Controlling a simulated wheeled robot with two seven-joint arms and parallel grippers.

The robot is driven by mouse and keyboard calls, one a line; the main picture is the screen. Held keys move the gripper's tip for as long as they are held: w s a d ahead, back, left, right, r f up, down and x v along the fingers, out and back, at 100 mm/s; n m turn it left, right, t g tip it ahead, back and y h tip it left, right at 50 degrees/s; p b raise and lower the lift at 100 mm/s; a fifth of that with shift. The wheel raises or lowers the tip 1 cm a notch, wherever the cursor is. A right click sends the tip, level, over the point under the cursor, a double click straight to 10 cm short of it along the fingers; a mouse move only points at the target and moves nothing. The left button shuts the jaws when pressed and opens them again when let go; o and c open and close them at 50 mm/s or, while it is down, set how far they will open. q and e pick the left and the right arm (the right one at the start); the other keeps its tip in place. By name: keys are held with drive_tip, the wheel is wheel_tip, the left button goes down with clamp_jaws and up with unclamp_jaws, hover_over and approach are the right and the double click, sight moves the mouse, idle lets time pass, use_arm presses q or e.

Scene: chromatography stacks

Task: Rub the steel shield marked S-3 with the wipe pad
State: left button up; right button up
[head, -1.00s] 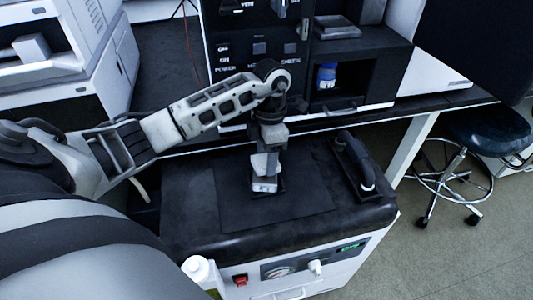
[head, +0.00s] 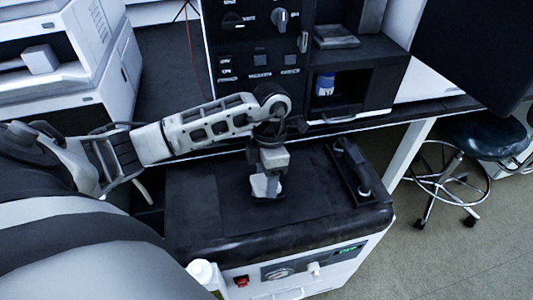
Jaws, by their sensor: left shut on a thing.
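My left gripper (head: 268,172) points straight down over the black top of the white cart (head: 210,215). It is shut on a small whitish pad-like piece (head: 263,188), which looks like the wipe pad. The piece is at or just above a dark mat (head: 300,205) on the cart top; I cannot tell whether it touches. My gripper hides part of it and what lies beneath. I can read no S-3 mark, and I cannot pick out the steel shield for certain. My right gripper is not in view.
A black device with a thick handle (head: 352,165) lies at the cart top's right end. Behind stands a black instrument stack (head: 258,45) with knobs and an open bay holding a blue-and-white bottle (head: 325,84). A stool (head: 485,135) stands at right. The cart top's front is clear.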

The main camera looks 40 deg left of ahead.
use_arm(q)
drive_tip(key=shift+s+d+r, duration=0.1)
drive_tip(key=shift+s+d, duration=0.1)
drive_tip(key=shift+s, duration=0.15)
drive_tip(key=shift+s+f, duration=0.1)
drive_tip(key=shift+f, duration=0.1)
drive_tip(key=shift+w+a+f+b, duration=0.25)
drive_tip(key=shift+w+a+b, duration=0.3)
drive_tip(key=shift+w+b, duration=0.3)
drive_tip(key=shift+w+a, duration=0.35)
drive_tip(key=shift+w, duration=0.05)
drive_tip(key=shift+w+a+f+b, duration=0.15)
drive_tip(key=shift+w+a+b, duration=0.35)
drive_tip(key=shift+w+b, duration=0.3)
drive_tip(key=shift+w+a+b, duration=0.3)
drive_tip(key=shift+b, duration=0.05)
drive_tip(key=shift+r, duration=0.2)
wheel_tip(320, 180, up, 6)
drive_tip(key=w+p, duration=0.1)
drive_tip(key=p, duration=0.3)
